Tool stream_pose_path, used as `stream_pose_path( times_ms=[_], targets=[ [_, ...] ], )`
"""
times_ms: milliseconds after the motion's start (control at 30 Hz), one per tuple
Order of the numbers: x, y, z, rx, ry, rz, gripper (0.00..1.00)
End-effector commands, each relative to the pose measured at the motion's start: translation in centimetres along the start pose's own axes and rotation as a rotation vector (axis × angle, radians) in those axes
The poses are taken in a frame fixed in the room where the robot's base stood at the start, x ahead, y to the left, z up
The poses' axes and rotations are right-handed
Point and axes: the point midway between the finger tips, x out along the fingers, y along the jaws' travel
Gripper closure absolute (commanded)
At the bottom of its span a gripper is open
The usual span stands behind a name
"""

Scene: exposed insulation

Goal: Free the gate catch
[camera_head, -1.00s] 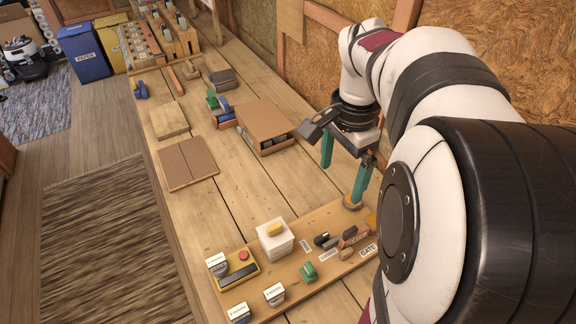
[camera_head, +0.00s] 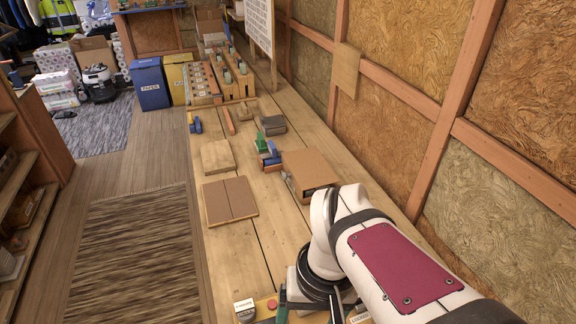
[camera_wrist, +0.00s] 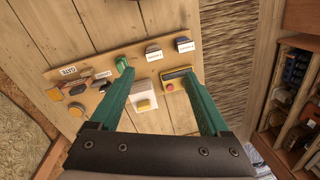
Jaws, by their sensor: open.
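A wooden board (camera_wrist: 110,68) carries the GATE label (camera_wrist: 68,72) at its left end in the wrist view. Beside that label are a wooden piece (camera_wrist: 77,90), a dark lever-like piece (camera_wrist: 103,76) and a yellow-orange piece (camera_wrist: 75,109). I cannot tell which of them is the catch. My gripper (camera_wrist: 159,74) is open and empty, its green fingers spread above the board's middle. In the head view my arm hides most of the board.
A yellow box (camera_wrist: 177,76) with a red button is near the right fingertip. Two labelled dark switches (camera_wrist: 153,53) (camera_wrist: 184,46) line the board's edge. A brown carton (camera_head: 311,172) and a flat brown panel (camera_head: 230,201) lie farther along the bench.

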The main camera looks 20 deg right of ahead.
Motion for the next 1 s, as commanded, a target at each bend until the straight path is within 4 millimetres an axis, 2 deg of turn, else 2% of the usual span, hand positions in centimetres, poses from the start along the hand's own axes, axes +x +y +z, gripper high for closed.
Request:
stream_pose_path(
  times_ms=[33,100,200,233,300,433,700,800,1000],
  targets=[
    [-0.1,2.2,-3.6,-0.05,0.004,0.022,0.2],
    [0.0,5.9,-7.9,-0.154,0.014,0.056,0.2],
    [0.5,10.5,-11.7,-0.269,0.016,0.091,0.2],
    [0.7,11.4,-12.3,-0.292,0.015,0.097,0.2],
    [1.3,12.7,-13.0,-0.324,0.012,0.106,0.2],
    [3.6,13.0,-13.1,-0.334,0.009,0.105,0.2],
    [11.7,13.7,-13.2,-0.332,0.006,0.103,0.2],
    [14.0,13.9,-13.3,-0.331,0.008,0.104,0.2],
    [16.3,14.2,-13.5,-0.332,0.013,0.106,0.2]
  ],
)
